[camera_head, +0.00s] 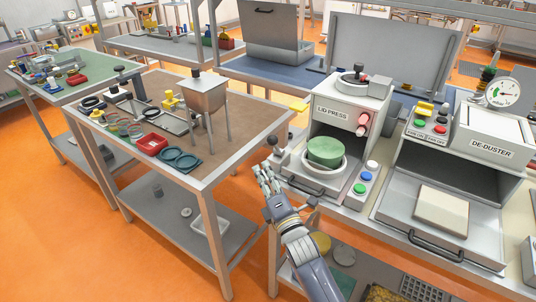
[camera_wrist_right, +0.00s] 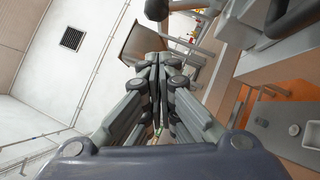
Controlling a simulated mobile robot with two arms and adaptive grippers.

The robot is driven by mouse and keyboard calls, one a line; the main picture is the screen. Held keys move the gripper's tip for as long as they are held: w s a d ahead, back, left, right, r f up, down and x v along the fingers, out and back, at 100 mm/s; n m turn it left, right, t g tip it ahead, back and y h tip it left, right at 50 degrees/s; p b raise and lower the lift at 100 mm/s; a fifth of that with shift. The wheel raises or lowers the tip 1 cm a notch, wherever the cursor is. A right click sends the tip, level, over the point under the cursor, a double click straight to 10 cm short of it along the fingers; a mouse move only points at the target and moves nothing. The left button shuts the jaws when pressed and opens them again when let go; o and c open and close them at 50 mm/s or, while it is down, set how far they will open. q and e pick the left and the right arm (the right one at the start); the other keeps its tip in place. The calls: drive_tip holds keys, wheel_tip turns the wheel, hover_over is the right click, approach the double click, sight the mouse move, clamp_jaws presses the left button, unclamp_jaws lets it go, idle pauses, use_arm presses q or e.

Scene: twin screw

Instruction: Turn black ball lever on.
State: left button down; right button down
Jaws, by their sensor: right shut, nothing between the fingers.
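The lever with a black ball (camera_head: 272,142) stands at the left side of the grey lid press (camera_head: 335,116). The ball also shows at the top of the right wrist view (camera_wrist_right: 156,10). My right gripper (camera_head: 266,168) reaches up from the bottom of the head view, its fingertips just below the ball in the picture. In the right wrist view its fingers (camera_wrist_right: 157,62) are together with nothing between them. The ball appears apart from the fingertips there. The lower part of the lever is hard to make out. My left gripper is in neither view.
The press holds a green round piece (camera_head: 325,151) in a white bowl, with a black front handle (camera_head: 304,189) near my gripper. The de-duster (camera_head: 480,150) stands to the right. A brown-topped table (camera_head: 245,125) with a metal hopper (camera_head: 205,95) is at the left.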

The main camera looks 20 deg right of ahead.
sight(276, 145)
drive_tip(key=w, duration=0.1)
drive_tip(key=w+d+r+p, duration=0.1)
drive_tip(key=w+d+r, duration=0.1)
drive_tip(key=shift+w+d, duration=0.15)
drive_tip(key=shift+w, duration=0.1)
drive_tip(key=shift+p, duration=0.3)
